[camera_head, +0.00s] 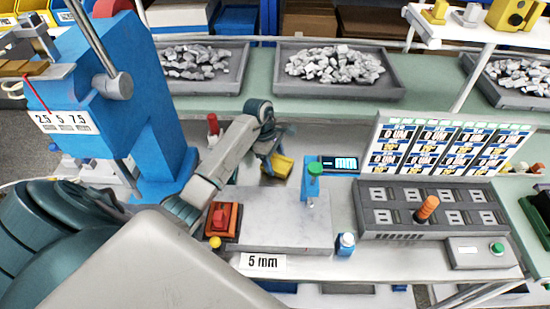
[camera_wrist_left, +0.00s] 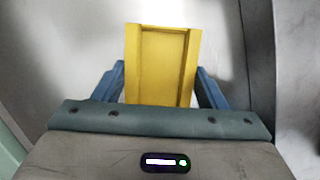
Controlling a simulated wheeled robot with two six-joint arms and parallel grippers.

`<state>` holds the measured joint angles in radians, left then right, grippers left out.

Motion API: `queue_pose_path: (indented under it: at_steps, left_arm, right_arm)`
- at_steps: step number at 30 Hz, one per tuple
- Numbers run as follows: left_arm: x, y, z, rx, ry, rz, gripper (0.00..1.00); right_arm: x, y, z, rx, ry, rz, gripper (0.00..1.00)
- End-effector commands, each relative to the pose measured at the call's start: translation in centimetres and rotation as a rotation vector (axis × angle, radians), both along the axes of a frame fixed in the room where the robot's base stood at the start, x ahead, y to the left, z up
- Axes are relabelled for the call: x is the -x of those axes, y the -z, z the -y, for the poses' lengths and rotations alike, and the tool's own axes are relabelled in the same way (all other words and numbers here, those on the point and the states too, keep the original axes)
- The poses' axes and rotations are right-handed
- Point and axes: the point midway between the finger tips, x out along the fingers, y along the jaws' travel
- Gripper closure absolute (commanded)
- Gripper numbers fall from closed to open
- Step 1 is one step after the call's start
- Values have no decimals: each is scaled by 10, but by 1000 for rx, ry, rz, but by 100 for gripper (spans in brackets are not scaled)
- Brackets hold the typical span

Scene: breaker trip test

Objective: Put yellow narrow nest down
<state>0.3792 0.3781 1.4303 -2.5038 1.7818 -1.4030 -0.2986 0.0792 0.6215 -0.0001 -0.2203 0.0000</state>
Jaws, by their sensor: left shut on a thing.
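The yellow narrow nest (camera_wrist_left: 162,66) is a channel-shaped block with raised side walls, held between the blue fingers of my left gripper (camera_wrist_left: 162,92) in the left wrist view. In the head view the nest (camera_head: 283,166) shows as a small yellow piece at the tip of my left gripper (camera_head: 275,158), left of the small display. The gripper is shut on it, over the light bench top. Whether the nest touches the bench cannot be told. My right gripper is not in view.
A blue press (camera_head: 145,120) stands at the left. A grey plate (camera_head: 280,220) with a red switch box (camera_head: 222,220) and a green-topped blue post (camera_head: 312,180) lies in front. A dark test panel (camera_head: 425,205) is at the right. Trays of grey pieces (camera_head: 335,70) stand behind.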

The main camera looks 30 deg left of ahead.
Motion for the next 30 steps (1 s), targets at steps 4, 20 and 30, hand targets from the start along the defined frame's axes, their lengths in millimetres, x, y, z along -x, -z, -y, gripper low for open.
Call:
queue_pose_path:
  at_steps: [4, 20, 30]
  left_arm:
    - [0, 5, 0, 0, 1, 1, 71]
    - [0, 8, 0, 0, 1, 0, 13]
    - [-1, -2, -3, -2, 1, 5, 13]
  right_arm:
    - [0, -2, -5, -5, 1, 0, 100]
    - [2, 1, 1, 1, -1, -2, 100]
    - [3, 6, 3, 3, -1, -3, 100]
